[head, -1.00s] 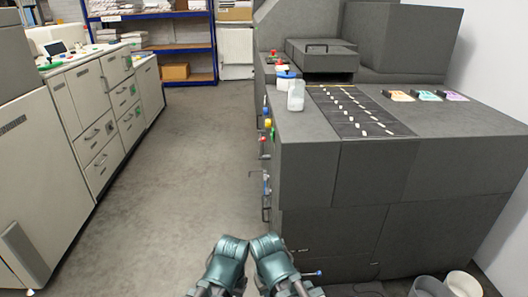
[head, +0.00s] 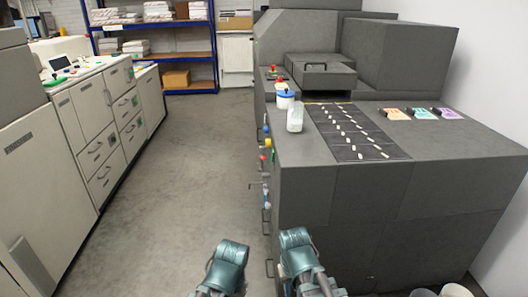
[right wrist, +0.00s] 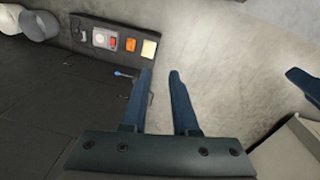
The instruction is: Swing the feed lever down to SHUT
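Several small levers and knobs stick out of the left side of the dark grey machine (head: 305,185) in the head view, among them a yellow knob (head: 268,142) and a red knob (head: 262,157). I cannot tell which is the feed lever, nor read any SHUT mark.
A control panel (right wrist: 108,40) with a red button and orange and cream patches lies past the lever. A white bottle (head: 295,118) and a blue-lidded tub (head: 285,98) stand on the machine. Pale cabinets (head: 105,150) line the left; the floor between (head: 190,170) is clear.

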